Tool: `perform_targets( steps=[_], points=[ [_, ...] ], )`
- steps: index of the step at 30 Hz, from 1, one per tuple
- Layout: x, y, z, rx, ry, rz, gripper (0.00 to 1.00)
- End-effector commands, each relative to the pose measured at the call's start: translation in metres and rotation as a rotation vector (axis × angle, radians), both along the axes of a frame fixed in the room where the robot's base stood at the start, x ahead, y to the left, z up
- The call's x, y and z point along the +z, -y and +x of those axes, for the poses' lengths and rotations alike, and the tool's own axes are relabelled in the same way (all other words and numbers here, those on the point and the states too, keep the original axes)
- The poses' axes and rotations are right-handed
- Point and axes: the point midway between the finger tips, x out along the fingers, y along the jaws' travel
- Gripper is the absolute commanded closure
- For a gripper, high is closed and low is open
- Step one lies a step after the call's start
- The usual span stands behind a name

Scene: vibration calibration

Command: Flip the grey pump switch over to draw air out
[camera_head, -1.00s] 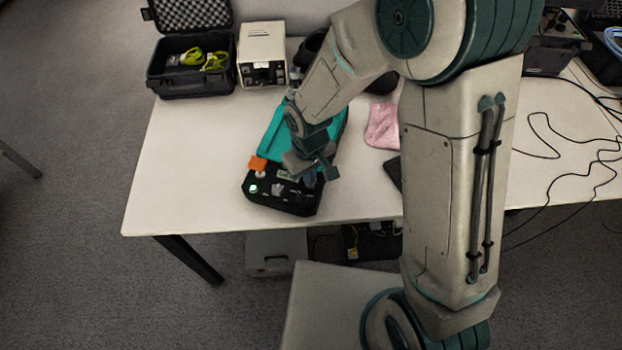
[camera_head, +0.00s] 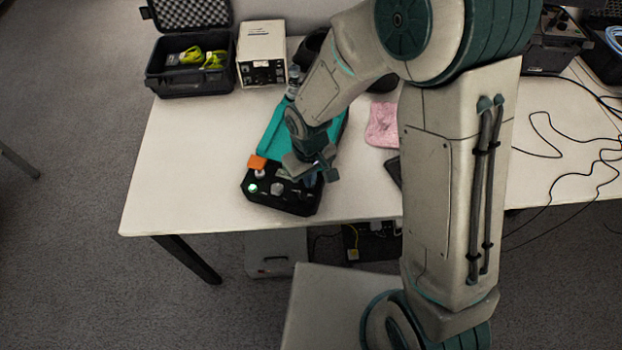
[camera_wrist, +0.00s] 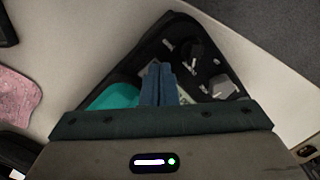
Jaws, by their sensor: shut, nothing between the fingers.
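The black control box (camera_head: 262,205) lies on the table, with a teal tray (camera_head: 273,140) behind its panel. A grey knob-like piece (camera_head: 277,188) sits on the panel right of a lit green button (camera_head: 252,188); it also shows in the wrist view (camera_wrist: 222,88). A dark rounded control (camera_wrist: 192,50) is beyond the fingertips in the wrist view. I cannot tell which control is the pump switch. My gripper (camera_head: 325,176) is over the panel's right part. Its blue fingers (camera_wrist: 158,68) are shut together and empty; contact with the panel is unclear.
An orange piece (camera_head: 257,162) stands at the panel's left edge. A pink cloth (camera_head: 382,125) lies to the right. An open black case (camera_head: 190,90) and a beige instrument (camera_head: 262,50) stand at the back left. The table's left part is clear.

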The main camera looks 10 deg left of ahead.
Motion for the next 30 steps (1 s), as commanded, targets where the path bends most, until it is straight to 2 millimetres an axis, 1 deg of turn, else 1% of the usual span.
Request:
perform_targets(
  steps=[13,17,20,30],
  points=[
    [-0.008,0.000,0.000,0.000,0.000,0.000,1.00],
    [-0.006,0.000,0.000,0.000,0.000,0.000,1.00],
    [-0.001,0.000,0.000,0.000,0.000,0.000,1.00],
    [0.027,0.000,0.000,0.000,0.001,0.001,1.00]
  ],
)
